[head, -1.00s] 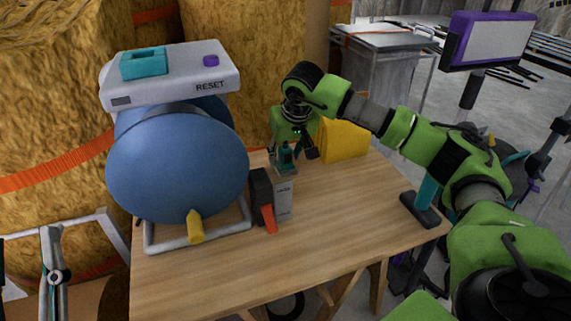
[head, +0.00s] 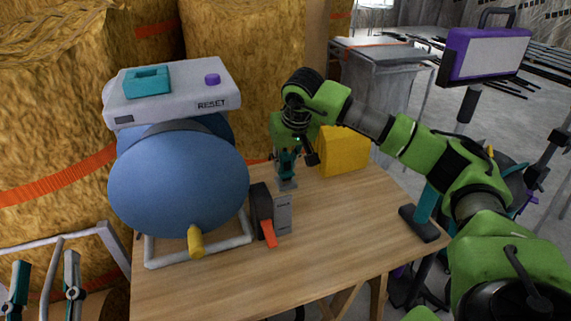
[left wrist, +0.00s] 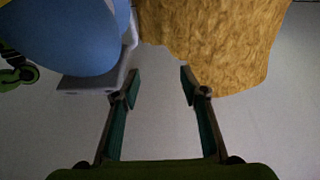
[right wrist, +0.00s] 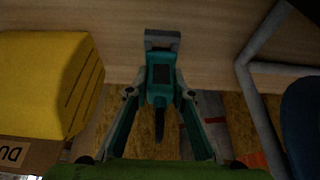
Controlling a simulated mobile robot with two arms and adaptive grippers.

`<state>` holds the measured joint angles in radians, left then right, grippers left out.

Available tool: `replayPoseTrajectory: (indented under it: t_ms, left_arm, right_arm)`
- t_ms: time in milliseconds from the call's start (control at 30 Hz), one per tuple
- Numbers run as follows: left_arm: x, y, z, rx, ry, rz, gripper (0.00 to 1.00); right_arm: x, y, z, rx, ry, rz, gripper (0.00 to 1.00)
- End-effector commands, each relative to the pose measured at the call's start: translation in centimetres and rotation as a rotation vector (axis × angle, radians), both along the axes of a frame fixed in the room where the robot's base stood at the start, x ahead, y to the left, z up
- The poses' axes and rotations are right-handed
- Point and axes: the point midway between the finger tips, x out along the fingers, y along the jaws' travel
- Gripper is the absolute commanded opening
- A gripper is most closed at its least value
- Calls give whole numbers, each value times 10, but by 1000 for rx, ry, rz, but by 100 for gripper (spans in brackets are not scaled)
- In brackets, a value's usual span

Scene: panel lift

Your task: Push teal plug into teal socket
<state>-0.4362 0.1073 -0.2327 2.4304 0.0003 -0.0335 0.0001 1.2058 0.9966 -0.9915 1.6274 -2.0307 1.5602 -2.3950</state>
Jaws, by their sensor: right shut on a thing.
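The teal plug (head: 287,166) is in my right gripper (head: 290,160), over the back of the table. In the right wrist view the plug (right wrist: 160,82) sits between the fingertips, with a grey piece (right wrist: 162,39) at its far end. I cannot tell whether that piece touches the table. The teal socket (head: 147,80) is a raised block on top of the pale box (head: 175,92) marked RESET, above the blue tank. The plug is apart from it, lower and to the right. My left gripper (head: 45,278) is open and empty at the lower left, also open in the left wrist view (left wrist: 160,82).
The blue tank (head: 175,185) with a yellow spout stands on the wooden table's (head: 330,235) left side. A grey-and-black block (head: 282,215) with a red lever stands near the plug. A yellow box (head: 343,152) is right of my right gripper. The table's front middle is clear.

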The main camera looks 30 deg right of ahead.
Motion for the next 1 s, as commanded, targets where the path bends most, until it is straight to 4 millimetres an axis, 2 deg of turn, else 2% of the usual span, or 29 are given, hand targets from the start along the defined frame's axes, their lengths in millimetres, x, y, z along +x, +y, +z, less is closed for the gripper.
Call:
replayPoseTrajectory:
  t_ms: [100, 267, 400, 600, 800, 1000]
  left_arm:
    - [8, 2, -24, 35, 125, 8, 40]
    - [12, 7, -68, 90, 334, 20, 40]
    - [5, 14, -113, 142, 539, 33, 40]
    - [-14, 25, -161, 196, 761, 47, 40]
    - [-31, 33, -187, 226, 895, 54, 40]
    - [-39, 37, -197, 238, 947, 58, 40]
  right_arm:
    - [-1, 0, 16, 0, -2, 0, 3]
    - [-24, 6, 45, -1, -4, 1, 3]
    - [-46, 12, 71, -2, -4, 2, 3]
    - [-91, 24, 92, -4, -2, 2, 3]
    - [-122, 32, 105, -1, -2, 1, 3]
    - [-134, 35, 109, -1, -1, -1, 3]
